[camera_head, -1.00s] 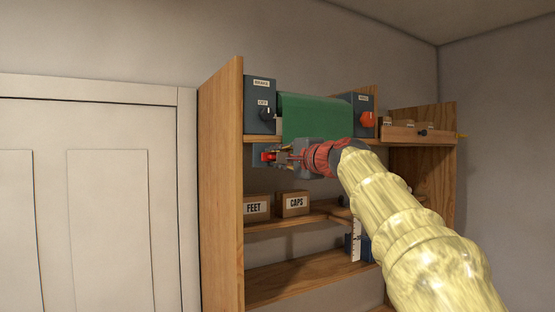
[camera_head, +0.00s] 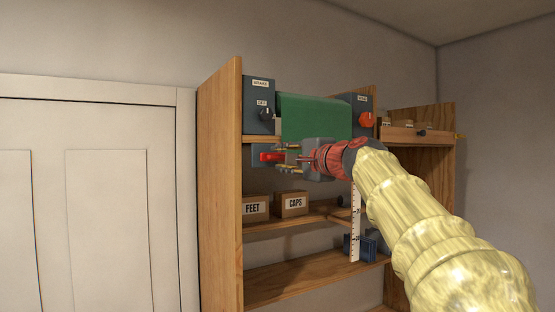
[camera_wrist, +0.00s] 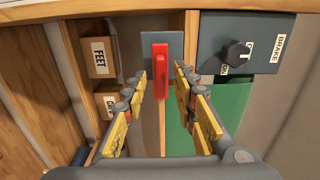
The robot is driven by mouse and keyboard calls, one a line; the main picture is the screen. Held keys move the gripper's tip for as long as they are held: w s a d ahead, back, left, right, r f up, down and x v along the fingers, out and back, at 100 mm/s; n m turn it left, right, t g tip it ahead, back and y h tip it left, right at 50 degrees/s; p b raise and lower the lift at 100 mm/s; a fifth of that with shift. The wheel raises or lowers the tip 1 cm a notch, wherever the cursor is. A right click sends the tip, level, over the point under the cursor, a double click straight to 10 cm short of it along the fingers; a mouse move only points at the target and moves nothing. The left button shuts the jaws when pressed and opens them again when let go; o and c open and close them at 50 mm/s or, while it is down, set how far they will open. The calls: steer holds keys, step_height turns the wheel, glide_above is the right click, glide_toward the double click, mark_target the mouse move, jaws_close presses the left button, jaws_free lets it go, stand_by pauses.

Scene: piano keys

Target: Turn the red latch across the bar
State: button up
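The red latch (camera_head: 270,157) sits on a small blue-grey plate (camera_head: 257,150) below the BRAKE box. It lies level in the head view. In the wrist view the latch (camera_wrist: 160,70) runs up and down on its plate (camera_wrist: 149,45), because that view is turned. My gripper (camera_head: 287,159) is open just right of the latch in the head view. In the wrist view my gripper's fingers (camera_wrist: 160,92) stand apart on both sides of the latch's near end, and I see no contact. I cannot make out a separate bar.
The BRAKE box (camera_head: 260,105) with its black knob is above the latch. A green panel (camera_head: 315,116) hangs beside it. A box with a red-orange knob (camera_head: 366,119) is farther right. FEET (camera_head: 255,208) and CAPS (camera_head: 292,204) boxes stand on the shelf below.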

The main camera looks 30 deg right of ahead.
steer(key=s, duration=0.8)
steer(key=shift+d, duration=0.15)
step_height(320, 180, down, 24)
steer(key=s+n+g+b, duration=0.1)
steer(key=s+n+g, duration=0.2)
steer(key=n+g, duration=0.25)
steer(key=s+a+f+n+g+b, duration=0.2)
steer(key=s+a+f, duration=0.4)
steer(key=f, duration=0.7)
steer(key=s+a+f+n+g+b, duration=0.2)
steer(key=s+a+f+n+b, duration=0.3)
steer(key=s+f, duration=0.4)
steer(key=s+a+f+n+g+b, duration=0.3)
steer(key=s+a+f, duration=0.5)
steer(key=f, duration=1)
steer(key=shift+s+f+n+h+b, duration=0.25)
steer(key=shift+n+b, duration=0.25)
steer(key=shift+n, duration=0.45)
